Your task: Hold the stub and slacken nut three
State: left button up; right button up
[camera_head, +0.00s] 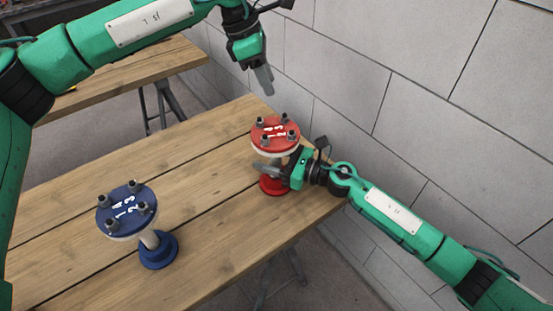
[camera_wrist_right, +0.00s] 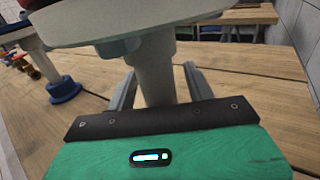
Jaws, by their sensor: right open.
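The red stub (camera_head: 272,187) stands upright near the far right edge of the wooden table, with several bolts and nuts around its numbered red top flange (camera_head: 259,138). The numerals are too small to tell surely which nut is three. My right gripper (camera_head: 267,169) is at the stub below the flange. In the right wrist view its open fingers lie on either side of the pale neck (camera_wrist_right: 153,75), with gaps showing; the flange underside hides the stub's top. My left gripper (camera_head: 264,81) hangs above the red flange, fingers downward, clear of the nuts; its jaw opening cannot be made out.
A blue stub (camera_head: 159,252) with a similar numbered flange stands on the table (camera_head: 70,240) at the front left. A grey block wall (camera_head: 420,60) runs close behind the table's right side. Another wooden table (camera_head: 150,70) stands at the back left.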

grip_shut()
dwell(0.6)
